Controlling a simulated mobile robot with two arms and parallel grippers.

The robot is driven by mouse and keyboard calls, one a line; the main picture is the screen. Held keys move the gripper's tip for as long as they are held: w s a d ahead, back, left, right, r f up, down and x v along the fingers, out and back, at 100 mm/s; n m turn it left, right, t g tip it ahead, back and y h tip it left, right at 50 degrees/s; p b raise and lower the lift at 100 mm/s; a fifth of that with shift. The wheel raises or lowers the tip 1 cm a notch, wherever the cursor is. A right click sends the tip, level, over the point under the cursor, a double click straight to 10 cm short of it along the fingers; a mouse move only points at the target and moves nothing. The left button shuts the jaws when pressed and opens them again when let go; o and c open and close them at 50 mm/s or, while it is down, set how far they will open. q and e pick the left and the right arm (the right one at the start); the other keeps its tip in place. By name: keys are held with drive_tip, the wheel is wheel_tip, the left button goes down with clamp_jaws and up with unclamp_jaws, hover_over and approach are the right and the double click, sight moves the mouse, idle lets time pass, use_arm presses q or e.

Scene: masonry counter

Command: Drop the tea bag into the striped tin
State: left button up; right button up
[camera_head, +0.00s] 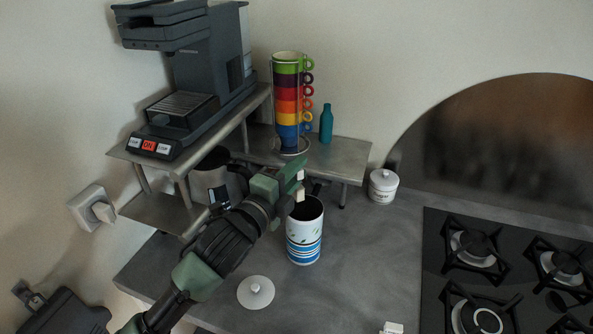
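The striped tin (303,238), white with blue bands and small leaf marks, stands upright and open on the grey counter. Its dark mouth faces up. A round whitish lid with a knob (255,292) lies on the counter to its front left. My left gripper (299,185) is above the tin, close to its rim in the picture. Two small pale pieces show at its fingertips, one above the other. I cannot tell whether either is the tea bag or whether the fingers hold anything. I cannot make out the tea bag elsewhere. My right gripper is not in view.
A coffee machine (205,75) stands on a raised metal shelf at left. Stacked coloured cups (286,100) and a teal bottle (326,124) stand on the lower shelf behind the tin. A white lidded jar (383,187) and a gas hob (432,260) are to the right.

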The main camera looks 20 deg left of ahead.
use_arm(q)
drive_tip(key=o, duration=0.4)
drive_tip(key=shift+o, duration=0.2)
drive_tip(key=shift+s+a+f, duration=0.1)
drive_tip(key=shift+s, duration=0.3)
drive_tip(key=b+v, duration=0.2)
drive_tip(key=v, duration=0.5)
drive_tip(key=shift+s, duration=0.1)
